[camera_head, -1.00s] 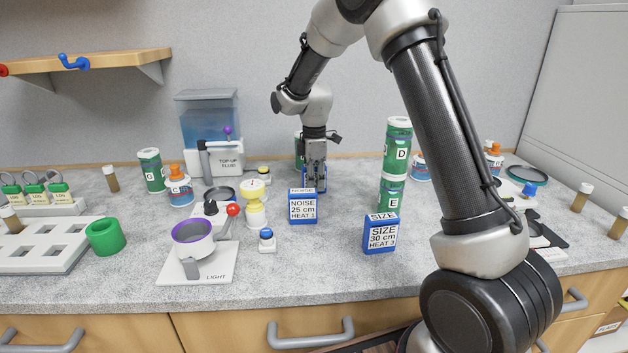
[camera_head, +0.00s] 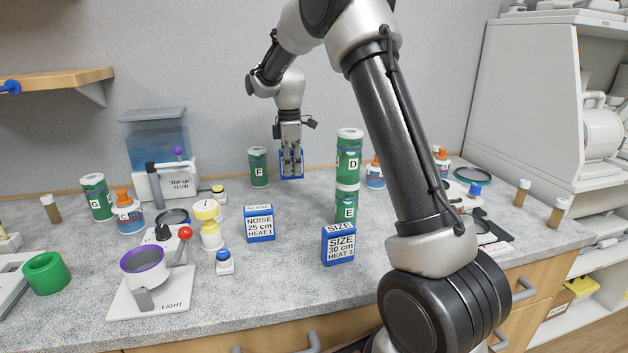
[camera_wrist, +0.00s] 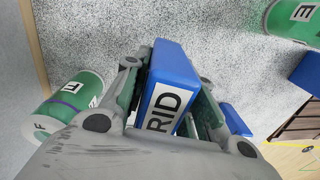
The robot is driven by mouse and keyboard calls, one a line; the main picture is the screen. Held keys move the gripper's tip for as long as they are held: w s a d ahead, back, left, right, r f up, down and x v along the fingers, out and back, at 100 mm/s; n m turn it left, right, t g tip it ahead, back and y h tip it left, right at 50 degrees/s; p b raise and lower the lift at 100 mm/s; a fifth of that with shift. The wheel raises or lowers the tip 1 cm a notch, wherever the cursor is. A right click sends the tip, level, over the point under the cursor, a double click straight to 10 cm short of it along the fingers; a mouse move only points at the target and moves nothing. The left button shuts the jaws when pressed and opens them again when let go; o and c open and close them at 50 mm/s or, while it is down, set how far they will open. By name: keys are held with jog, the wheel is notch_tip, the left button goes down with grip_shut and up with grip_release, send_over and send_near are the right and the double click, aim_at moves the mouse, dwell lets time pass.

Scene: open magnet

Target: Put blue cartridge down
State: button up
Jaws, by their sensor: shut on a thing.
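My gripper (camera_head: 291,168) is shut on a blue cartridge (camera_head: 291,176) near the back of the counter. In the wrist view, the held cartridge (camera_wrist: 174,72) sits between the fingers, and its white label reads "RID", partly hidden. It seems to hang above the worktop, but the exact gap cannot be told. Two other blue cartridges stand on the counter nearer the front: one marked NOISE 25 cm (camera_head: 260,226) and one marked SIZE 30 cm (camera_head: 339,246).
Green can F (camera_head: 258,168) stands just left of the held cartridge. Cans D (camera_head: 348,160) and E (camera_head: 347,205) are stacked to its right. A yellow-topped device (camera_head: 208,224) and the LIGHT stand (camera_head: 160,300) are at left. Bare counter (camera_head: 295,205) lies between the cartridges.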

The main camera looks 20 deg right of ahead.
jog(key=w+d+r, duration=0.3)
jog(key=w+d, duration=0.6)
jog(key=d, duration=0.6)
jog(key=shift+n, duration=0.3)
notch_tip(320, 180, down, 10)
jog(key=shift+r, duration=0.1)
jog(key=o, duration=1.1)
jog(key=shift+c, duration=0.2)
